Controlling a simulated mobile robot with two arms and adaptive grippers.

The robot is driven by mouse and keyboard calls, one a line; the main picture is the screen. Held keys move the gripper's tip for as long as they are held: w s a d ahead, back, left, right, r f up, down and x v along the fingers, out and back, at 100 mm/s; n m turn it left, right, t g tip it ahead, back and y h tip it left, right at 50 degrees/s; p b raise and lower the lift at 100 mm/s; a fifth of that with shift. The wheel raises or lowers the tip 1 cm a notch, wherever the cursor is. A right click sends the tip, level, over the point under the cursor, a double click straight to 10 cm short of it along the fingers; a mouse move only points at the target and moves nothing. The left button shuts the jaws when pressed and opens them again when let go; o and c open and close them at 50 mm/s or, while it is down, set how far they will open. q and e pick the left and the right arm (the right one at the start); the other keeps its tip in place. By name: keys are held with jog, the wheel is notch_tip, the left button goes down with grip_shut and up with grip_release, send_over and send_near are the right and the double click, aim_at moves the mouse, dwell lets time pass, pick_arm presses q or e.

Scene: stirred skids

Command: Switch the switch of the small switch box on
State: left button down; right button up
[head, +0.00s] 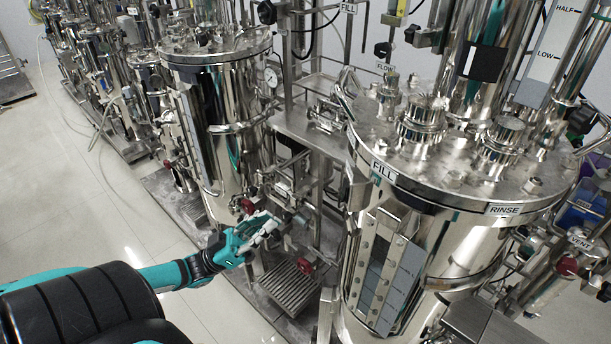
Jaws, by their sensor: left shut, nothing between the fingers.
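My left gripper (268,224) is teal and light grey, with its arm coming in from the lower left. It is shut and empty, in front of the pipework between two steel tanks. A red-handled valve (248,206) shows just above and left of it. I cannot pick out the small switch box or its switch in this view; it may be hidden or too small to tell. My right gripper is not in view.
A large steel tank (440,262) with FILL and RINSE labels stands at the right. Another steel tank (212,110) stands behind the gripper. A metal grate (290,288) lies below it. Pipes and valves crowd the gap. The pale floor (85,215) at left is clear.

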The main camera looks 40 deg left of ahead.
aim_at(344, 188)
pick_arm(q)
jog(key=p+x, duration=0.1)
jog(key=x, duration=0.3)
jog(key=w+f+p+x, duration=0.1)
jog(key=x, duration=0.3)
jog(key=d+f+p+x, duration=0.1)
jog(key=x, duration=0.3)
jog(key=shift+w+d+p, duration=0.2)
jog(key=shift+w+p, duration=0.15)
jog(key=shift+p, duration=0.05)
jog(key=b, duration=0.1)
jog(key=f+b, duration=0.1)
jog(key=shift+w+d+t+b, duration=0.2)
jog(key=shift+t+b, duration=0.1)
jog(key=shift+t, duration=0.1)
jog(key=shift+r+p, duration=0.35)
jog(key=shift+h, duration=0.3)
